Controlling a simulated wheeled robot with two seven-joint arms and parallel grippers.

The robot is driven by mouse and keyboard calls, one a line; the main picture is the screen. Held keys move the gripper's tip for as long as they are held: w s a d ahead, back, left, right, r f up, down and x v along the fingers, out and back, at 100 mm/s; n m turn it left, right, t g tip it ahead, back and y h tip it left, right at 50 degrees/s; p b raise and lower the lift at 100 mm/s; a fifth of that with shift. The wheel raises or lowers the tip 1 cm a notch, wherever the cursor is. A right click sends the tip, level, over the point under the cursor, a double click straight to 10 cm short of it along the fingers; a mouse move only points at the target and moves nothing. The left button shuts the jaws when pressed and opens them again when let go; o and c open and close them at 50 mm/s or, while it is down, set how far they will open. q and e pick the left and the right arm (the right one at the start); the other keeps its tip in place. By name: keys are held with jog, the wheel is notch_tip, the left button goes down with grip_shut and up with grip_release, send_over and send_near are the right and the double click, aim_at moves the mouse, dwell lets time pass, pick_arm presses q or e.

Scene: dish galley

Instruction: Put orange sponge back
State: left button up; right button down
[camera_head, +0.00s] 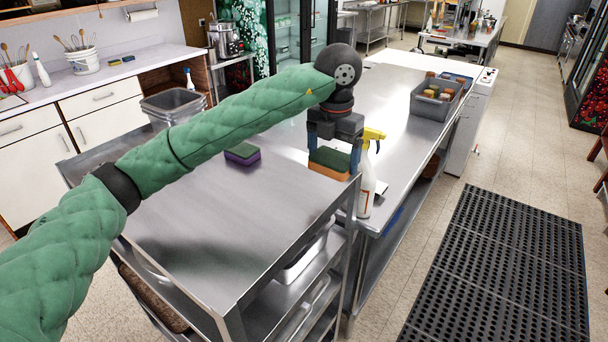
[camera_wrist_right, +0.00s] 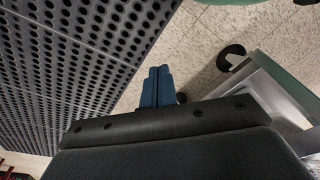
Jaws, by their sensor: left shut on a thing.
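The orange sponge (camera_head: 327,169), with a dark green top, is between the fingers of my left gripper (camera_head: 334,150) in the head view. The gripper is shut on it, pointing down, at the right edge of the steel top. I cannot tell whether the sponge touches the steel.
A white spray bottle (camera_head: 366,184) with a yellow head stands just right of my left gripper. A purple and green sponge (camera_head: 242,154) lies on the steel top (camera_head: 225,215) to the left. A black perforated mat (camera_head: 505,270) covers the floor at right.

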pick_arm(q)
jog(key=p, duration=0.3)
send_over(302, 191)
notch_tip(302, 191, down, 4)
jog(key=shift+a+f, duration=0.1)
jog(key=shift+f, duration=0.1)
jog(key=shift+f+p, duration=0.5)
jog(key=shift+p, duration=0.1)
notch_tip(302, 191, down, 3)
jog(key=shift+r+p, duration=0.1)
jog(key=shift+p, duration=0.65)
pick_arm(e)
jog(key=s+d+f, duration=0.2)
jog(key=s+f, duration=0.1)
jog(key=f, duration=0.2)
jog(key=s+d+f, duration=0.2)
jog(key=s+f, duration=0.1)
jog(key=f, duration=0.3)
jog(key=shift+d+t, duration=0.3)
jog(key=shift+t, duration=0.1)
pick_arm(q)
jog(key=shift+f, duration=0.2)
pick_arm(e)
jog(key=shift+w, duration=0.15)
pick_arm(q)
jog(key=o, duration=0.9)
pick_arm(e)
jog(key=shift+w+r, duration=0.25)
jog(key=shift+s, duration=0.1)
